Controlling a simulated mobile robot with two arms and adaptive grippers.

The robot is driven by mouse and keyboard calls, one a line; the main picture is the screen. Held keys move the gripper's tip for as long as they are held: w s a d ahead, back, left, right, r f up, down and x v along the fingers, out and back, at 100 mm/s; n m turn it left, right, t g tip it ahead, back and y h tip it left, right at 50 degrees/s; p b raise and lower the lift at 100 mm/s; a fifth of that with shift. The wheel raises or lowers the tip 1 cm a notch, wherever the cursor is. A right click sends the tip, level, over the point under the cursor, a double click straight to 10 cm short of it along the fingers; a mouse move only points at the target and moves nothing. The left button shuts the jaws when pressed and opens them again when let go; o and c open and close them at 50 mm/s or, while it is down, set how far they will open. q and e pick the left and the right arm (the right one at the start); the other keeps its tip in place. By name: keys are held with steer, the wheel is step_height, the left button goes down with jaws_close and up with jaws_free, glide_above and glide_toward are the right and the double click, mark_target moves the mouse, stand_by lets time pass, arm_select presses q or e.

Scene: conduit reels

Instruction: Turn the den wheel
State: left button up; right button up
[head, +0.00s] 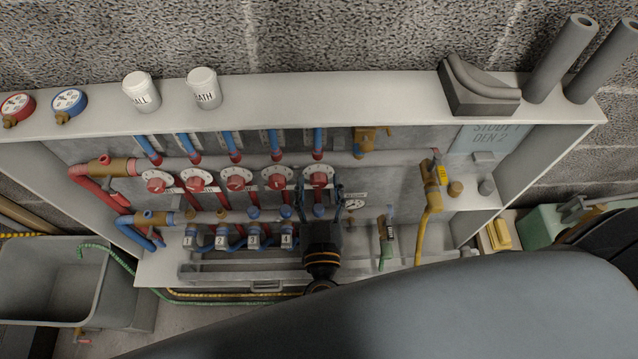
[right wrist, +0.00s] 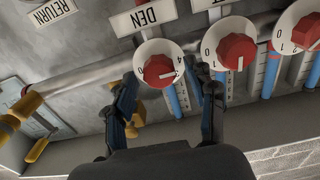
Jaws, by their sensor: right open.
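The den wheel (head: 318,179) is the rightmost of the row of red wheels on white dials in the cabinet. In the right wrist view this red wheel (right wrist: 158,70) sits by the "DEN" label (right wrist: 147,16), its pale pointer mark toward the "4" side. My right gripper (head: 321,196) is open, just below the wheel in the head view. In the right wrist view its dark fingertips (right wrist: 165,82) stand on either side of the dial, with nothing gripped. I cannot tell whether they touch it. My left gripper is not in view.
A neighbouring red wheel (right wrist: 236,52) stands close to the right finger. A grey pipe (head: 260,160) runs behind the wheels. A yellow gas-type valve (head: 434,180) is further right. White pots (head: 204,88) stand on the top ledge.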

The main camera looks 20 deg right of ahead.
steer(key=c, duration=1.2)
steer(key=shift+o, duration=0.2)
